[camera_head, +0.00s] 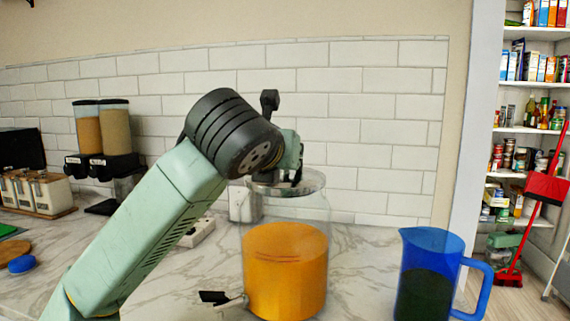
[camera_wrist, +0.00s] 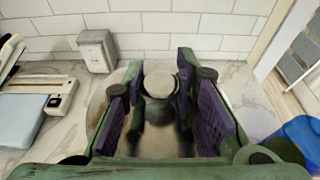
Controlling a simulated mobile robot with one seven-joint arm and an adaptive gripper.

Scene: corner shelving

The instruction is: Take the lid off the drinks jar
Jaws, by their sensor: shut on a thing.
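The drinks jar (camera_head: 285,265) is a large clear glass jar with orange drink in it and a tap low at its left front. It stands on the marble counter in the head view. Its lid (camera_head: 312,184) is at the jar's mouth; whether it is seated or slightly raised I cannot tell. My gripper (camera_head: 287,178) points down over the lid. In the wrist view the lid's round pale knob (camera_wrist: 160,84) is between the purple-padded fingers of my gripper (camera_wrist: 165,105), which is shut on it. My wrist hides part of the lid in the head view.
A blue pitcher (camera_head: 428,275) with dark contents stands right of the jar. Two cereal dispensers (camera_head: 101,130) and a canister rack (camera_head: 38,192) are at the left. A tiled wall (camera_head: 380,130) is close behind. Marble counter (camera_head: 360,265) is clear between jar and pitcher.

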